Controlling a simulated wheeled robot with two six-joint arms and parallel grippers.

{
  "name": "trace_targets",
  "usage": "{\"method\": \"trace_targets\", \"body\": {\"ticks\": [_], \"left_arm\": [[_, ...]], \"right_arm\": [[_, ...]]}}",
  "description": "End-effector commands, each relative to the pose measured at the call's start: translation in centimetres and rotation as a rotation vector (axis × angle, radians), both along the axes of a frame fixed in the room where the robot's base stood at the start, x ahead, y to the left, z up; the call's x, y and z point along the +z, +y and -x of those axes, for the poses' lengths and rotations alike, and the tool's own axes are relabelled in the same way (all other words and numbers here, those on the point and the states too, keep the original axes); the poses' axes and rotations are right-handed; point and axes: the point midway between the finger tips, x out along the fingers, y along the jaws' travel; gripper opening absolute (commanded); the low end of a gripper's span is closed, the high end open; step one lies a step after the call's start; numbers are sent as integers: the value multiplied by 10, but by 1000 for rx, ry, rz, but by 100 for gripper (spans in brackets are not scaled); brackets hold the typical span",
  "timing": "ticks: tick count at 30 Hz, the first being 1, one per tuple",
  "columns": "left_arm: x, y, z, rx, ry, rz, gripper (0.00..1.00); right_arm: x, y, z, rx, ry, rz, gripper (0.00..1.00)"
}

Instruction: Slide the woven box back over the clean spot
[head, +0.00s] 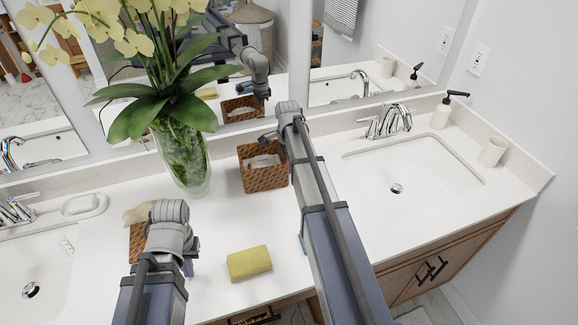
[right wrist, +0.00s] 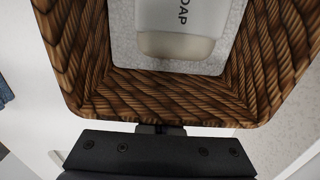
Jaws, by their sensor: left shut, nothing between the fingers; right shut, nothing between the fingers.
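The woven box (head: 262,178) is brown, open-topped and upright on the white counter, right of the vase. In the head view my right arm covers the box's right side. My left gripper (head: 188,266) is shut and empty over the counter, left of the yellow sponge. I cannot make out a clean spot.
A yellow sponge (head: 249,263) lies near the front edge. A glass vase (head: 184,160) with orchids stands left of the box. Another brown woven item (head: 137,243) is partly behind my left arm. Basins lie left and right (head: 420,165). A mirror (head: 300,50) backs the counter.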

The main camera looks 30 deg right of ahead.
Motion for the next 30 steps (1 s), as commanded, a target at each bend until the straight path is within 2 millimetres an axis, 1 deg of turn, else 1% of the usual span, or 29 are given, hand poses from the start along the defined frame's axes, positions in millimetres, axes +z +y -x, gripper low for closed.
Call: {"method": "trace_targets", "body": {"ticks": [5, 8, 12, 13, 18, 27, 30], "left_arm": [[0, 0, 0, 0, 0, 0, 0], [0, 0, 0, 0, 0, 0, 0], [0, 0, 0, 0, 0, 0, 0], [10, 0, 0, 0, 0, 0, 0], [39, 0, 0, 0, 0, 0, 0], [84, 0, 0, -1, 0, 0, 0], [94, 0, 0, -1, 0, 0, 0]], "right_arm": [[0, -7, 1, 0, 0, 0, 0], [0, -16, 2, 0, 0, 0, 0], [0, -34, 5, 4, 0, 0, 0], [10, -32, 5, 6, 0, 0, 0], [39, -31, 5, 7, 0, 0, 0], [84, -31, 5, 7, 0, 0, 0], [94, -31, 5, 7, 0, 0, 0]]}}
